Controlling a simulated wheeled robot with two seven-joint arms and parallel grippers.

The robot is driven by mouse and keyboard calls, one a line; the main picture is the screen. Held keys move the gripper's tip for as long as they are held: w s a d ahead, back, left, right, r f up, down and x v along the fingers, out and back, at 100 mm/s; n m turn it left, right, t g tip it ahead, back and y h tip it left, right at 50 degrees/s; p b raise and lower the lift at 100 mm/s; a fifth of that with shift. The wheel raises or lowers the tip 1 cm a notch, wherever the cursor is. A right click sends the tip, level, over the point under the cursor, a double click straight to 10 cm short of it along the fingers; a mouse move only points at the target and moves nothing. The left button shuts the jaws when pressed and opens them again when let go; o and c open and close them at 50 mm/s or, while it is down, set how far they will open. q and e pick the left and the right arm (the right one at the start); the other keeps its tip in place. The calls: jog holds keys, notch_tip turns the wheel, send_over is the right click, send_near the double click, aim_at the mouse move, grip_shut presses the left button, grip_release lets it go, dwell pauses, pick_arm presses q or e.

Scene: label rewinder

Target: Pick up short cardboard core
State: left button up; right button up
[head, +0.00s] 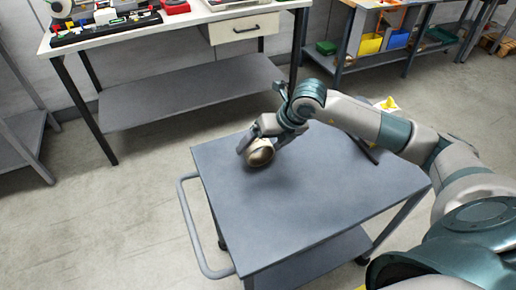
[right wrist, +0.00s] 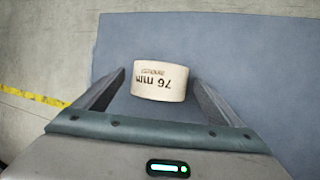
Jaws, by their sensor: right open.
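In the head view the core (head: 260,152) shows brownish near the far left corner of the grey cart top (head: 310,195). My right gripper (head: 255,150) is at the core. In the right wrist view the open fingers of the right gripper (right wrist: 158,92) stand on either side of the core, with a visible gap on each side. My left gripper is not in view.
A workbench (head: 200,28) with tools and a drawer stands behind the cart. A second bench (head: 400,60) with yellow and blue bins is at the back right. A cart handle (head: 190,235) sticks out at the left. Most of the cart top is clear.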

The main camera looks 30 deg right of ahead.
dwell(0.4)
jog(key=c, duration=1.2)
jog(key=shift+o, duration=0.2)
jog(key=shift+r, duration=0.1)
jog(key=shift+r, duration=0.55)
notch_tip(320, 180, up, 2)
jog(key=shift+r+b, duration=0.2)
jog(key=shift+b, duration=0.45)
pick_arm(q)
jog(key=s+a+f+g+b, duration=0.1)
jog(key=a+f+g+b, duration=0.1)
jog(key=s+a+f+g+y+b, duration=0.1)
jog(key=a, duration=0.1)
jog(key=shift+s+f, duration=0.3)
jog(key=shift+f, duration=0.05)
pick_arm(e)
jog(key=w+d+r, duration=0.4)
jog(key=d+r, duration=0.3)
jog(key=d, duration=0.4)
jog(key=shift+w+r, duration=0.15)
jog(key=shift+w, duration=0.05)
